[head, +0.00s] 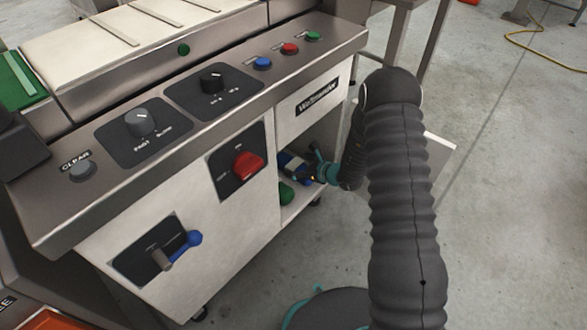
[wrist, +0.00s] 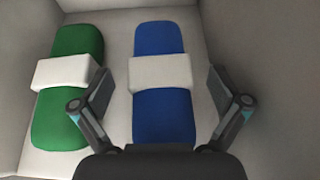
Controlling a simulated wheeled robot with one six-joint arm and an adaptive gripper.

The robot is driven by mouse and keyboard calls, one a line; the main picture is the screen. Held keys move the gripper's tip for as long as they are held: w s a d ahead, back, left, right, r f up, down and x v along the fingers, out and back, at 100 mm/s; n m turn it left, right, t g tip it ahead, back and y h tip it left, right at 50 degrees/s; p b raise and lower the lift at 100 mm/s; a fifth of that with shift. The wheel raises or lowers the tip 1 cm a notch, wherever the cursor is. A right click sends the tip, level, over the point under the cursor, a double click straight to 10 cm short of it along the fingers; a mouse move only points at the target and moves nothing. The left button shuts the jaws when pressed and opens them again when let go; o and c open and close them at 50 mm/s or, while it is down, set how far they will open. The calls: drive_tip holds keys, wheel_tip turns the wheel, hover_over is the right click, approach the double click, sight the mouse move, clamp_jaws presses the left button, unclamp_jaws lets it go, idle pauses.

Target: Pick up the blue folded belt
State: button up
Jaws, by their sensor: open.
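The blue folded belt (wrist: 160,113) lies on the pale floor of a compartment in the wrist view, with a white band around its middle. My gripper (wrist: 162,92) is open, with one finger on each side of the blue belt in the picture. Its fingers appear apart from the belt, and nothing is between them but the belt's view. The lower end of the belt is hidden behind my gripper's body.
A green folded belt (wrist: 65,113) with a white band lies left of the blue one; it also shows in the head view (head: 286,194). Compartment walls stand close around. An open door (head: 440,160) is right of my arm. The red knob (head: 248,165) is on the panel nearby.

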drive_tip(key=shift+x, duration=1)
drive_tip(key=c, duration=1.5)
drive_tip(key=shift+r, duration=0.1)
